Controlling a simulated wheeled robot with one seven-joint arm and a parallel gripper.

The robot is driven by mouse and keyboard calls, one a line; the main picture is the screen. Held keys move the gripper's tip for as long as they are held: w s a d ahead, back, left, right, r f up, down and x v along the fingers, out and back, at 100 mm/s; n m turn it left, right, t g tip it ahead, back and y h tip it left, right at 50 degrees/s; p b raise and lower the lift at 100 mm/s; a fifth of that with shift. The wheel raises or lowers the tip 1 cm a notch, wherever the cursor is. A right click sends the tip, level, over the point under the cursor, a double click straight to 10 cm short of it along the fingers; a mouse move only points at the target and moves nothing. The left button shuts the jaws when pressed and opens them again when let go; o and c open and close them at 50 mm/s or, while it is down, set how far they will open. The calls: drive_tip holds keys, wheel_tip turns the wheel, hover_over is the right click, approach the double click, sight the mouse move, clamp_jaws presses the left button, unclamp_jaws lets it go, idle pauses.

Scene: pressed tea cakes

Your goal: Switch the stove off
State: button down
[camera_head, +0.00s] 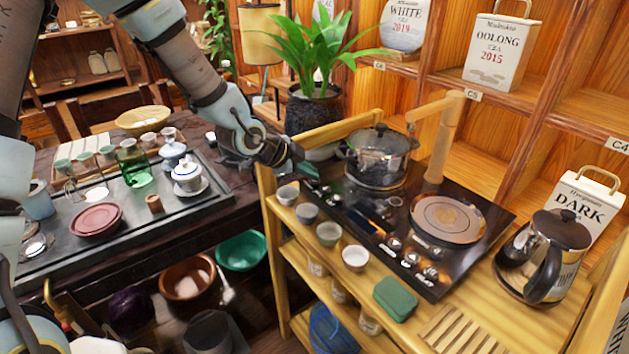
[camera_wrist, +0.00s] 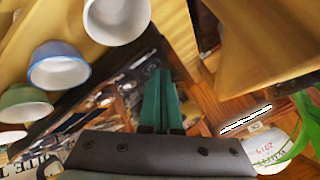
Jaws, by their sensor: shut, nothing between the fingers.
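The stove (camera_head: 380,218) is a black glossy cooktop on a wooden cart, with silver knobs (camera_head: 410,258) along its front edge and a round plate (camera_head: 447,218) at its right. A lidded glass pot (camera_head: 377,157) stands on its left back part. My gripper (camera_head: 303,163) is at the stove's far left corner, near the cart's rail, with its fingertips partly hard to make out. In the wrist view its teal fingers (camera_wrist: 161,98) are shut together with nothing between them. The stove's dark edge (camera_wrist: 100,75) also shows there, tilted and partly hidden.
Several small cups (camera_head: 328,234) line the cart in front of the stove, with a green block (camera_head: 395,298) nearby. A kettle (camera_head: 545,255) stands at the right. A potted plant (camera_head: 315,80) is just behind my gripper. A tea table (camera_head: 150,225) is at the left.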

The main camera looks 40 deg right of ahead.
sight(310, 182)
drive_tip(key=shift+r, duration=0.1)
drive_tip(key=shift+r+p, duration=0.45)
drive_tip(key=shift+r, duration=0.2)
wheel_tip(310, 182, up, 5)
drive_tip(key=p, duration=0.4)
idle(1.1)
